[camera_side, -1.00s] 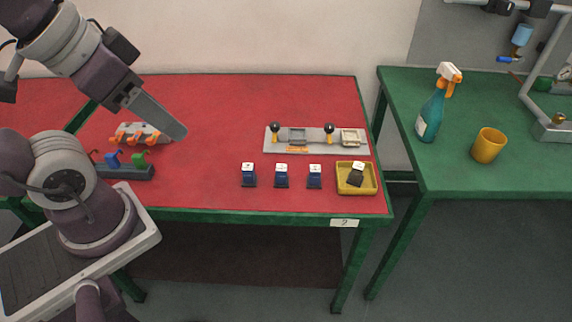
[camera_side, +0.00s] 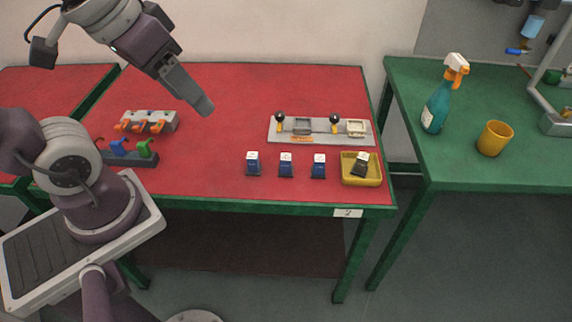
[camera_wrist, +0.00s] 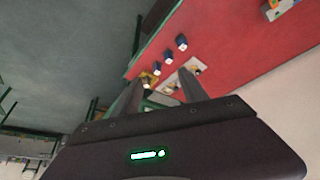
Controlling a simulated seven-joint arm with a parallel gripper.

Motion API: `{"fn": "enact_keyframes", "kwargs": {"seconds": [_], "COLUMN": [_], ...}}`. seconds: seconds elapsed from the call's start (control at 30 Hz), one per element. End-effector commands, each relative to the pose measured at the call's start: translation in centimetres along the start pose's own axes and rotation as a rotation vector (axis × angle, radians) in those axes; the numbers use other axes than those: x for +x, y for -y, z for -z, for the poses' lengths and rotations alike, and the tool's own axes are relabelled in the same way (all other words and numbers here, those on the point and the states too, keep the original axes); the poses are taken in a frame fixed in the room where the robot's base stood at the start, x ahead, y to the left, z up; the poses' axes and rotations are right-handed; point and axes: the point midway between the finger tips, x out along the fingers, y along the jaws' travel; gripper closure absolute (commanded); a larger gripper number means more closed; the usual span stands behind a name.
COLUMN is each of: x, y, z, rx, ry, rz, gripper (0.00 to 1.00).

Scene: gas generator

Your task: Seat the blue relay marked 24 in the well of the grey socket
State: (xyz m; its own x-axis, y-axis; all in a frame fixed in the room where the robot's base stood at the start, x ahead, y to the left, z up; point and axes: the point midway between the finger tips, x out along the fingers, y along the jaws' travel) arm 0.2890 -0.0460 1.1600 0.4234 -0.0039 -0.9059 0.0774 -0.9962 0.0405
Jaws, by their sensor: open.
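Three blue relays with white tops stand upright in a row on the red table: a left one (camera_side: 253,164), a middle one (camera_side: 286,165) and a right one (camera_side: 318,166). Their markings are too small to read. The grey socket (camera_side: 302,126) sits on a light grey plate (camera_side: 321,138) behind the row; a pale cream socket (camera_side: 356,128) is on the plate's right end. My gripper (camera_side: 206,106) is above the table, left of the plate and apart from the relays. In the wrist view my gripper (camera_wrist: 162,90) has its fingers spread with nothing held.
A yellow tray (camera_side: 374,181) holds a dark, tilted relay (camera_side: 361,164). Two black-knobbed levers stand on the plate. Coloured clips (camera_side: 130,149) and a grey block with orange levers (camera_side: 146,122) are left. A spray bottle (camera_side: 437,105) and cup (camera_side: 495,139) stand on the green table.

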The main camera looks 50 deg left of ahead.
Motion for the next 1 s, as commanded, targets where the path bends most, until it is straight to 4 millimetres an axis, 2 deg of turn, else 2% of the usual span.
{"fn": "enact_keyframes", "kwargs": {"seconds": [0.1,0.17,0.23,0.3,0.4,0.5,0.6,0.77,1.0], "x": [4.3,7.4,11.9,16.9,23.6,28.3,30.7,32.8,36.9], "y": [0.0,0.1,0.4,0.9,1.6,2.2,2.5,2.6,2.4], "z": [4.8,7.0,9.1,10.2,10.3,9.6,8.9,8.1,6.8], "rx": [-0.152,-0.239,-0.343,-0.443,-0.562,-0.642,-0.681,-0.691,-0.689], "ry": [0.110,0.161,0.220,0.278,0.341,0.380,0.397,0.404,0.404], "rz": [0.014,0.028,0.052,0.084,0.131,0.168,0.188,0.193,0.194], "gripper": [0.49,0.49,0.49,0.49,0.49,0.49,0.49,0.49,0.49]}}
